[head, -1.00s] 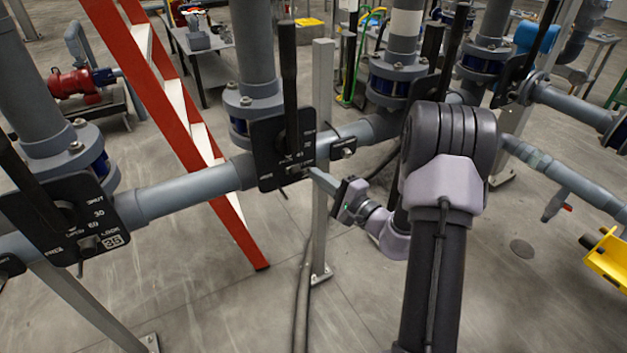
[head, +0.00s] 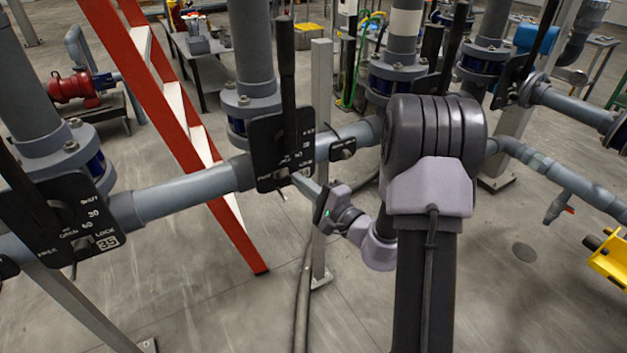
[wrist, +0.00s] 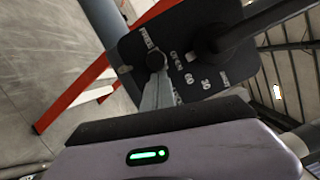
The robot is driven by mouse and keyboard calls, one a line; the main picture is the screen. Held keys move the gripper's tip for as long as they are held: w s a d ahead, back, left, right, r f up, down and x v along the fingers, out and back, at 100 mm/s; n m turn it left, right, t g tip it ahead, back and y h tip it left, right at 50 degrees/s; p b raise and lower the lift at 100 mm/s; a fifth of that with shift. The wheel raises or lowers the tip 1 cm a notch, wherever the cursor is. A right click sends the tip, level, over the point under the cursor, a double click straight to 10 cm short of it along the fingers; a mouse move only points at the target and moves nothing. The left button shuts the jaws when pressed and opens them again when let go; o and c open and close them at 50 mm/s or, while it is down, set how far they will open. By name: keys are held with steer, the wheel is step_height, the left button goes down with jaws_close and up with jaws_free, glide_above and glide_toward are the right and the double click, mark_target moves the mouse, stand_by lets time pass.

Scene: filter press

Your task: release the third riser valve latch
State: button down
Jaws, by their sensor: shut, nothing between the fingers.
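A black valve plate (head: 264,150) hangs on the grey pipe in the middle of the head view, with an upright black handle (head: 287,75). The wrist view shows the same plate (wrist: 205,40) close up, with white marks OPEN, 60 and 30. A dark round latch knob (wrist: 155,61) sits at its edge beside a label that seems to read FREE. My gripper (head: 298,181) is shut and empty, its tips at the plate's lower edge. In the wrist view its grey fingers (wrist: 158,92) reach up against or just beside the knob; contact is unclear.
Another valve plate (head: 62,220) marked 35 stands at the left. A red ladder (head: 165,110) leans behind the pipe. A grey post (head: 320,130) rises just right of the middle plate. More valves (head: 480,65) stand at the upper right. The floor below is mostly clear.

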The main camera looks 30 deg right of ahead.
steer(key=d, duration=0.1)
steer(key=d+f+b, duration=0.1)
steer(key=d+b, duration=0.1)
steer(key=d, duration=0.1)
steer(key=shift+w+f, duration=0.1)
steer(key=shift+f, duration=0.25)
steer(key=p+v, duration=0.1)
steer(key=v, duration=0.9)
steer(key=shift+r, duration=0.35)
